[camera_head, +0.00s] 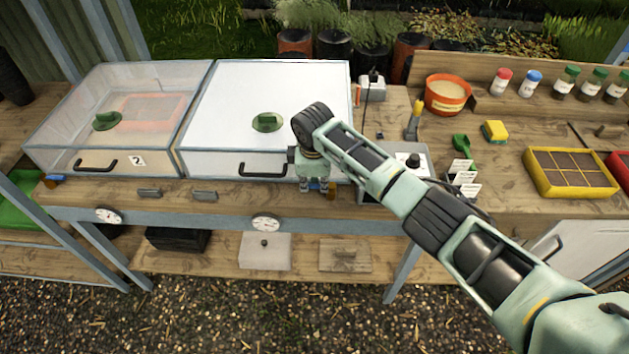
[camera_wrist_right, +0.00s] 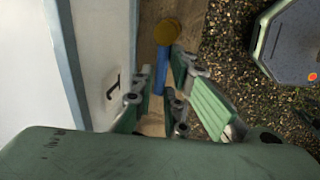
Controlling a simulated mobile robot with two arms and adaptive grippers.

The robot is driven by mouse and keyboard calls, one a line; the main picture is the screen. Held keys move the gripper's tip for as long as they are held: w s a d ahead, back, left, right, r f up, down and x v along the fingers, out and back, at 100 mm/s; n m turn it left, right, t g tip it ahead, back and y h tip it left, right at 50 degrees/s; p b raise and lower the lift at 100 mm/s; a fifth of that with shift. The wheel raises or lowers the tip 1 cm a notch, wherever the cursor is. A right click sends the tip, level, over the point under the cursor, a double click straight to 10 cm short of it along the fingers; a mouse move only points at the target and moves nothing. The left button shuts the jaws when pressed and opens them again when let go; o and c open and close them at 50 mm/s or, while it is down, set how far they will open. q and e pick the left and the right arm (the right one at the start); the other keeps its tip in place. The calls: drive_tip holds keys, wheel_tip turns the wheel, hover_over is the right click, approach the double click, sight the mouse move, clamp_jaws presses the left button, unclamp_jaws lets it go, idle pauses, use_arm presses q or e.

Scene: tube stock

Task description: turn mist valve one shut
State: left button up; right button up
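A valve with a blue handle (camera_wrist_right: 161,72) and a round brass part (camera_wrist_right: 167,32) shows in the right wrist view. In the head view its brass part (camera_head: 331,191) and a bit of blue show at the bench's front edge, below the right-hand white case; the arm and gripper hide much of it. My right gripper (camera_head: 312,184) points down there. In the wrist view the right gripper (camera_wrist_right: 157,88) is open, its fingers apart on either side of the blue handle; contact cannot be told. A similar blue and brass valve (camera_head: 52,182) sits at the bench's left front corner. No number is readable on either.
The clear case (camera_head: 70,130) and white-lidded case (camera_head: 225,90) stand close behind the front edge. A grey box (camera_head: 410,152) with a black knob and labels is right of my gripper. Dials (camera_head: 266,222) hang on the front rail. A yellow tray (camera_head: 535,185) sits right.

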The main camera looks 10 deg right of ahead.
drive_tip(key=o, duration=0.3)
drive_tip(key=shift+w+r, duration=0.15)
drive_tip(key=shift+r, duration=0.05)
drive_tip(key=shift+o, duration=0.2)
drive_tip(key=shift+f, duration=0.1)
wheel_tip(320, 180, up, 12)
drive_tip(key=s, duration=0.2)
drive_tip(key=shift+s, duration=0.2)
drive_tip(key=shift+a+f, duration=0.1)
drive_tip(key=shift+f, duration=0.05)
